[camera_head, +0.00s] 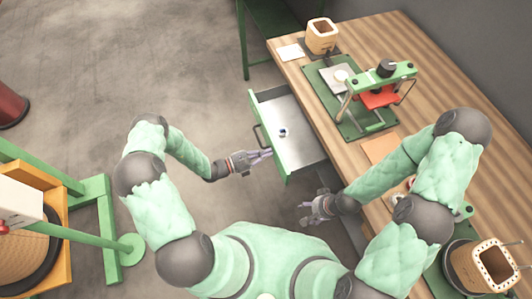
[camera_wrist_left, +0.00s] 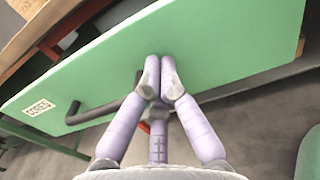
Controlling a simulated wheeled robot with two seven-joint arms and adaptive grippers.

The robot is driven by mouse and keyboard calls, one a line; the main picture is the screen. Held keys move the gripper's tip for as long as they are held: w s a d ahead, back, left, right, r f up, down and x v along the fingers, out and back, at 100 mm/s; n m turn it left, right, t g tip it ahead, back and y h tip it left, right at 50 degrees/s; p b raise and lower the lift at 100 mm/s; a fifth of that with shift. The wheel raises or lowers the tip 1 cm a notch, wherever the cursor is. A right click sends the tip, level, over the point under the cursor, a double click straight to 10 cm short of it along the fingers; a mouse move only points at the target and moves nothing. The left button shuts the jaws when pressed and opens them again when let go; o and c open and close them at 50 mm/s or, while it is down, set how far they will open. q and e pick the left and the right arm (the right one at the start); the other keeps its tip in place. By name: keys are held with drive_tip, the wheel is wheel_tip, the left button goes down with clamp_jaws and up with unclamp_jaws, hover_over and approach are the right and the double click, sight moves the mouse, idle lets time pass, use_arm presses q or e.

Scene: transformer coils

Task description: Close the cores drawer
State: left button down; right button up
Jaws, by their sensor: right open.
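The drawer (camera_head: 295,150) is pulled out from the wooden workbench, its pale tray showing a small dark-and-blue item inside. Its green front panel (camera_wrist_left: 215,50) fills much of the left wrist view, with a white label (camera_wrist_left: 39,107) and a dark bar handle (camera_wrist_left: 100,112). My left gripper (camera_head: 266,156) is at the outer face of the front, near its lower end in the head view. Its fingertips (camera_wrist_left: 161,72) are together with nothing between them, at or very near the panel and beside the handle; contact is unclear. My right gripper (camera_head: 306,209) is open and empty below the drawer in the head view.
The workbench (camera_head: 395,40) carries a green press with a red part (camera_head: 378,97), a coil former (camera_head: 321,36) and another former (camera_head: 494,265). A green stand with a large coil (camera_head: 25,225) is at the left. The floor left of the drawer is clear.

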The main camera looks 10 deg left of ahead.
use_arm(q)
drive_tip(key=shift+w+d, duration=0.1)
drive_tip(key=shift+d, duration=0.05)
drive_tip(key=b+x, duration=0.4)
drive_tip(key=x, duration=2)
drive_tip(key=shift+w+d, duration=0.2)
drive_tip(key=shift+w, duration=0.05)
